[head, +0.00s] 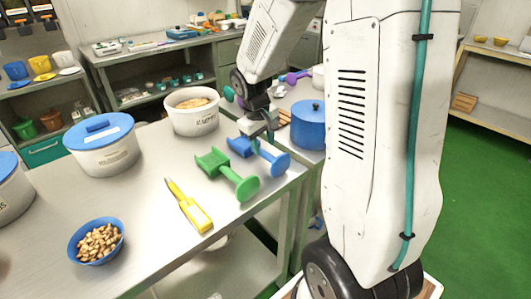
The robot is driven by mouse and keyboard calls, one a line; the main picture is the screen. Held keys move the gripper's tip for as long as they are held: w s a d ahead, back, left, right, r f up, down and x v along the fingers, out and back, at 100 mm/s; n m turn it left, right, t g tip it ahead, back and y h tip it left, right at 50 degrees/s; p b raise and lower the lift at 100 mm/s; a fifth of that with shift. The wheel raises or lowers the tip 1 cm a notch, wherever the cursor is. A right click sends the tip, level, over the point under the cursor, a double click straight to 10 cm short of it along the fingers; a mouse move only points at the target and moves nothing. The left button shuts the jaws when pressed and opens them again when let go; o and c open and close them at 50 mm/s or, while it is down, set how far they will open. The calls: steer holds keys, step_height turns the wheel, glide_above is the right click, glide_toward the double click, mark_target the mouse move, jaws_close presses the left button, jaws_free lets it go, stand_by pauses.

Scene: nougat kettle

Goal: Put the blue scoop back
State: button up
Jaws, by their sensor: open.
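The blue scoop (270,158) lies on the metal table near its right edge, its scoop end to the left and its round handle end to the right. My gripper (261,134) is open, pointing down right over the scoop's middle. The fingers cover part of the scoop, and I cannot tell whether they touch it.
A green scoop (230,175) lies just in front, and a yellow tool (190,208) nearer me. An open white tub (194,121) stands behind left, a blue pot (309,128) to the right. A lidded tub (103,152) and a bowl of nuts (78,256) stand left.

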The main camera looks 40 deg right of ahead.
step_height(320, 180, up, 6)
steer(key=a+r, duration=0.1)
steer(key=s+a+r, duration=0.7)
steer(key=s+a, duration=0.2)
steer(key=s, duration=0.2)
steer(key=s+a+t+y, duration=0.1)
steer(key=s+a+y, duration=0.1)
steer(key=s+a, duration=0.4)
steer(key=s, duration=0.5)
steer(key=shift+s+r, duration=0.25)
steer(key=shift+s, duration=0.15)
steer(key=shift+a, duration=0.1)
